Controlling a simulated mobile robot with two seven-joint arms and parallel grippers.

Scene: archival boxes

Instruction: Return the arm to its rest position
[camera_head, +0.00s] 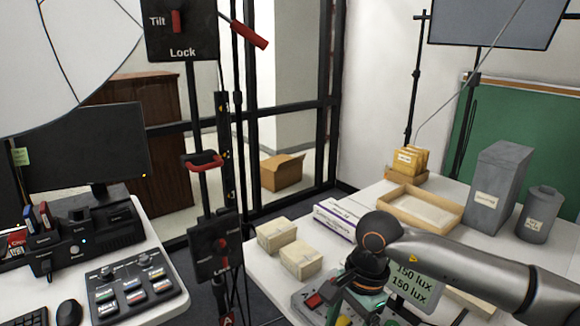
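My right arm (455,262) comes in from the right edge, grey with a dark rounded joint. It bends down at its left end over the near part of the white table (363,201). My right gripper (350,306) is low in the picture, dark and partly cut off by the bottom edge. I cannot make out its fingers or whether it holds anything. It is close to a grey panel with a red button (314,300). My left arm and gripper are not in view.
Two pale boxes (301,261) (276,234) and a flat white-purple box (336,220) lie left of the arm. Behind it are a wooden tray (388,208), tall grey box (497,188) and grey canister (539,214). A "150 lux" sign (411,276) is partly hidden. A black stand (202,200) rises left.

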